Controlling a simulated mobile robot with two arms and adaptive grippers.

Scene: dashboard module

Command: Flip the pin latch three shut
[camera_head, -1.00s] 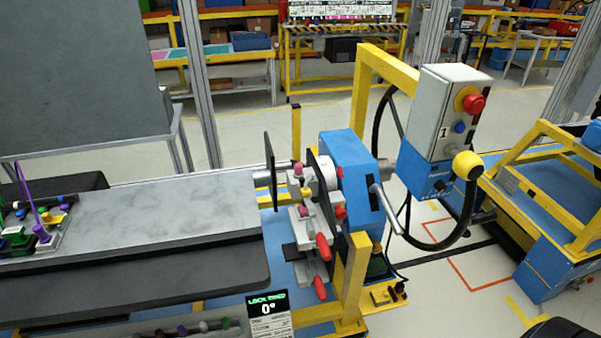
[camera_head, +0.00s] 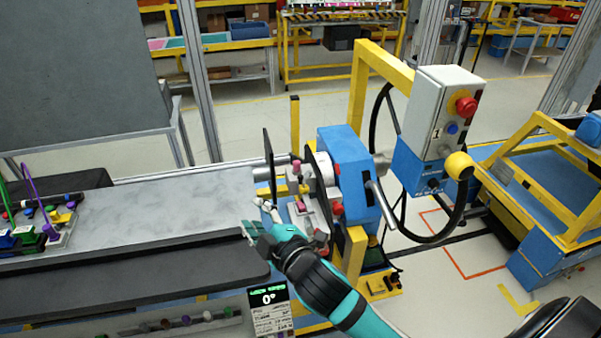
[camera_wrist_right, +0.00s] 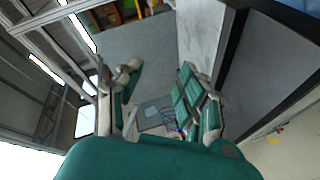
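The latch fixture (camera_head: 302,190) is on the blue rotating head (camera_head: 345,160), with small red and pink knobs on its grey clamps. I cannot tell which one is pin latch three. My right gripper (camera_head: 256,217) is just left of the fixture, near the front edge of the grey bench, with its fingers apart and nothing between them. In the right wrist view my gripper (camera_wrist_right: 160,85) shows the same two spread fingers with an empty gap. My left gripper is in neither view.
A grey control box (camera_head: 440,110) with a red button and a yellow ball-ended lever (camera_head: 458,166) stands right of the fixture. A yellow post (camera_head: 355,255) stands just under the head. The grey bench top (camera_head: 170,205) is clear in its middle.

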